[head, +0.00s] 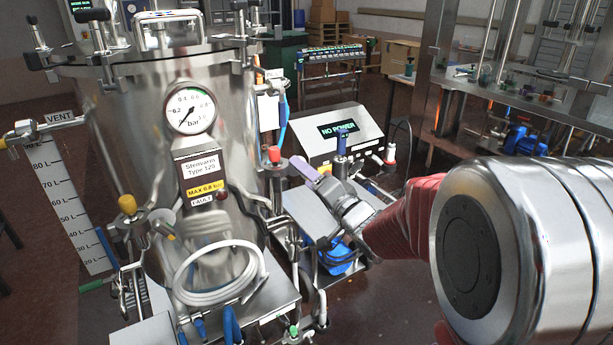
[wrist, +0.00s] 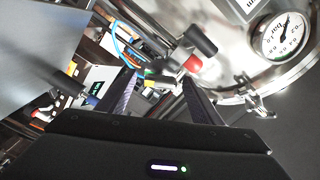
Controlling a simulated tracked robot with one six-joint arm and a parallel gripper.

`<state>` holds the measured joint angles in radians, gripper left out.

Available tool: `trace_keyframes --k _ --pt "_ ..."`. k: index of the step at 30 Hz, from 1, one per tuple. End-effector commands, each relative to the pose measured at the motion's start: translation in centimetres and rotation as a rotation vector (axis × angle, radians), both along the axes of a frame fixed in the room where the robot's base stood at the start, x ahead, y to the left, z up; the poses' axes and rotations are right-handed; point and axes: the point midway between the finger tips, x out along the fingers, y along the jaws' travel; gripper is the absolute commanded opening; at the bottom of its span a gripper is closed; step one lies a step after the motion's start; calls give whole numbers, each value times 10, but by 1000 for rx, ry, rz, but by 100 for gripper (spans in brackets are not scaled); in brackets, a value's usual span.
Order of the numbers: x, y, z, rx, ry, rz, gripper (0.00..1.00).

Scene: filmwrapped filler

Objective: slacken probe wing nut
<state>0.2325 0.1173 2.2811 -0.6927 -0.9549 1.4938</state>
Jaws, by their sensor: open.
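My gripper (head: 309,174) is open and empty, to the right of the steel vessel (head: 120,110) in the head view. Its two dark fingers stand apart in the wrist view (wrist: 159,82). A red-capped fitting (head: 274,156) on the vessel's right side is just left of the fingers; what looks like the same red cap (wrist: 193,63) shows close to the right fingertip in the wrist view. Small pale and yellow-green parts (wrist: 158,77) show in the gap between the fingers. I cannot pick out the probe wing nut for certain in either view.
A pressure gauge (head: 190,108) and a labelled panel (head: 205,178) are on the vessel's front. A coiled white hose (head: 220,290) hangs below. A control box (head: 338,133) reading "NO POWER" stands behind my gripper. Pipes and hoses crowd the vessel's right side.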

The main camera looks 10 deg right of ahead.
Motion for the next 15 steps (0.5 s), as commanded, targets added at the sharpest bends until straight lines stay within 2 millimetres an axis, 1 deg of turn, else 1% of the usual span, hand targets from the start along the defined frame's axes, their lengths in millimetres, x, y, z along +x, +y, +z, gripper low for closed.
trace_keyframes --k 8,15 --pt "1 0 0 0 0 0 59" --pt "1 0 0 0 0 0 42"
